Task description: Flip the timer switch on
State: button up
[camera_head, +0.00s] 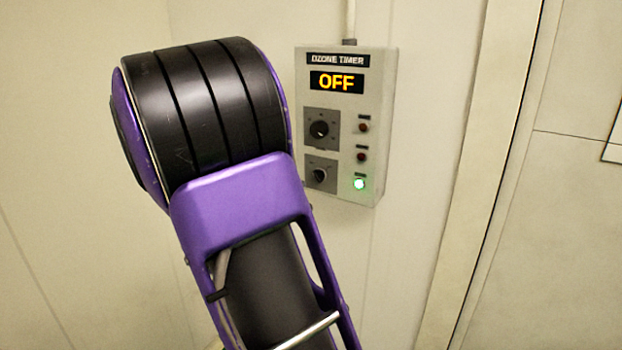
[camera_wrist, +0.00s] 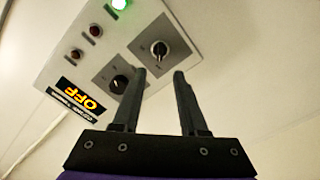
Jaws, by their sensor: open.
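The grey ozone timer box (camera_head: 378,120) is on the wall, and its display (camera_head: 336,81) reads OFF in yellow. The labels by the knobs are too small to read. In the wrist view the box appears upside down. There my gripper (camera_wrist: 159,74) is open and empty, with its fingertips just below the lower knob (camera_wrist: 159,48) in the picture. The upper knob (camera_wrist: 119,84) is left of the fingers. Contact cannot be told. My arm hides the gripper in the head view.
Beside the knobs are two unlit dark red lamps (camera_head: 362,127) and a lit green lamp (camera_head: 359,184). A conduit (camera_head: 350,18) runs up from the box. The wall around the box is bare, with a vertical frame edge (camera_head: 480,180) to its right.

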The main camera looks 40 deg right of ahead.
aim_at(315, 176)
jog(key=x, duration=0.9)
grip_shut()
